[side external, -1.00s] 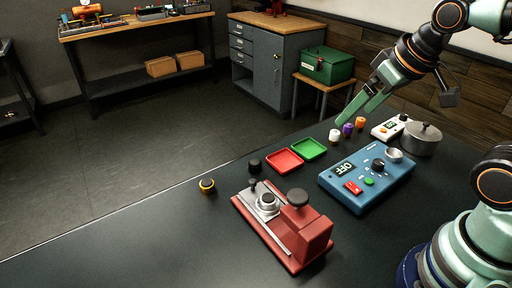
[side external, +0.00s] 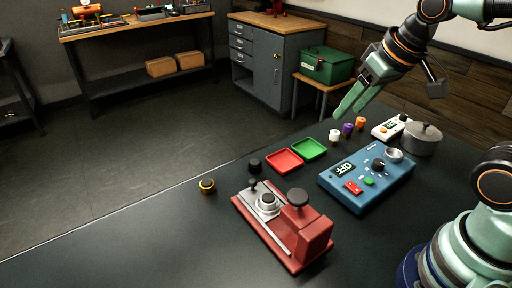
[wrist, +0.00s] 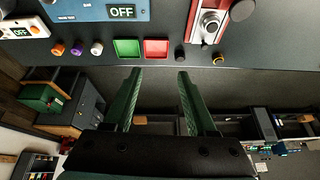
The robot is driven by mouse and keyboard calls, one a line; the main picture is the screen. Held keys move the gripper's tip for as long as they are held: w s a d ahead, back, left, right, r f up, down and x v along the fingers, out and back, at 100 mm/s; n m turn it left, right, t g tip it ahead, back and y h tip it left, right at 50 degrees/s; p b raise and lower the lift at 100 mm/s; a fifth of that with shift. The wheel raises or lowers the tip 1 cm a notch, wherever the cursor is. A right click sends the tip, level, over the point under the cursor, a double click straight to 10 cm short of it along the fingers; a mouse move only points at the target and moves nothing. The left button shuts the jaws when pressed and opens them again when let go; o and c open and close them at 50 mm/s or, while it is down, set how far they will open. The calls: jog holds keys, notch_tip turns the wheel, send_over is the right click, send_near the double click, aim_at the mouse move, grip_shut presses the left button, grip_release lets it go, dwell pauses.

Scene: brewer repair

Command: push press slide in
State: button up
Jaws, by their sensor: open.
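The press is a red block (side external: 312,236) on a red base near the front of the dark table. A silver slide (side external: 266,203) with a round cup sits on the base rail, left of the block's black round knob (side external: 297,197). The slide also shows in the wrist view (wrist: 208,26) at the top right. My gripper (side external: 352,104) is in the air above the far side of the table, well apart from the press. In the wrist view its two green fingers (wrist: 158,75) are spread with nothing between them.
A blue control box (side external: 340,190) reading OFF stands right of the press. Red (side external: 283,161) and green (side external: 309,149) trays lie behind it. A black knob (side external: 254,166), a yellow-black ring (side external: 207,185), several small coloured pieces and a pot (side external: 421,140) stand around.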

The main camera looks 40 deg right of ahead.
jog(key=w+a+f+m+g, duration=0.2)
jog(key=w+a+m+g, duration=0.15)
jog(key=w+a, duration=0.35)
jog(key=m+g, duration=0.2)
jog(key=m, duration=0.3)
send_over(252, 180)
notch_tip(252, 180, down, 8)
notch_tip(252, 180, down, 12)
jog(key=shift+s+r, duration=0.1)
jog(key=shift+r, duration=0.05)
grip_shut()
jog(key=shift+r, duration=0.1)
dwell(0.7)
